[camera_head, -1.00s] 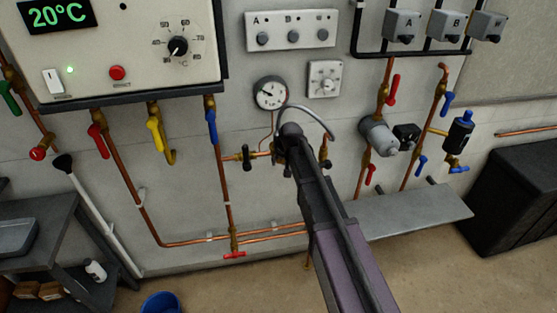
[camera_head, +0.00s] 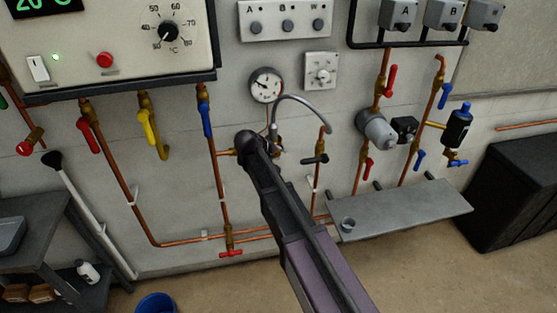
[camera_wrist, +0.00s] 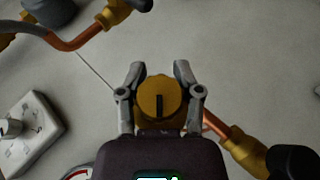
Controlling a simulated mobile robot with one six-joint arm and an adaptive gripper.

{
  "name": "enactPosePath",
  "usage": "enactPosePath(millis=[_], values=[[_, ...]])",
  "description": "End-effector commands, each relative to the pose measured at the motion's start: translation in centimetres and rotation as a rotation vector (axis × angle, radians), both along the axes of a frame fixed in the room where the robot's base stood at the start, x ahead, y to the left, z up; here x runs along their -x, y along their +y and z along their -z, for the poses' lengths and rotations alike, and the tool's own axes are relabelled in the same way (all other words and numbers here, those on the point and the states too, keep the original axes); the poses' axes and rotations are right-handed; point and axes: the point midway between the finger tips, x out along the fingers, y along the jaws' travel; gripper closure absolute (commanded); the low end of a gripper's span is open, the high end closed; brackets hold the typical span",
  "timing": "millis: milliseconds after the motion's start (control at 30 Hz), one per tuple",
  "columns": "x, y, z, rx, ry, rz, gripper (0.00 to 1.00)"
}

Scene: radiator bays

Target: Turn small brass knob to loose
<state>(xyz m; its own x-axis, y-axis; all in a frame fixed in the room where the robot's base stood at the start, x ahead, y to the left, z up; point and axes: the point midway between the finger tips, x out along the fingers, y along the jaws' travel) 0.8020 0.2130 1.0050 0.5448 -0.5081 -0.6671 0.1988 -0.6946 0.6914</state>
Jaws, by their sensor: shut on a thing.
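In the wrist view a small round brass knob (camera_wrist: 150,92) with a dark slot mark faces me, the mark standing roughly upright in the picture. My gripper (camera_wrist: 158,82) has one grey finger on each side of the knob and is shut on it. The knob sits on a copper pipe line with a brass fitting (camera_wrist: 245,150) at lower right. In the head view my arm covers the knob and my fingers.
In the head view a pressure gauge (camera_head: 266,85) and a white dial plate (camera_head: 321,71) are just above. A black-handled valve (camera_head: 315,160) and a curved grey hose (camera_head: 303,101) are close on the right. A grey shelf (camera_head: 410,208) juts out below right.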

Motion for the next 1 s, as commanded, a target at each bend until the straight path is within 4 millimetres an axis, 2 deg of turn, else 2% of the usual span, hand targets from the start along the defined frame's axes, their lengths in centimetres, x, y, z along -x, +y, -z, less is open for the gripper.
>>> enactPosePath(millis=[33,600,1000], values=[[0.1,0.2,0.6,0.042,-0.011,-0.001,1.00],[0.0,-0.3,0.0,0.535,-0.153,0.000,1.00],[0.0,-0.3,-0.8,0.750,-0.215,-0.001,1.00]])
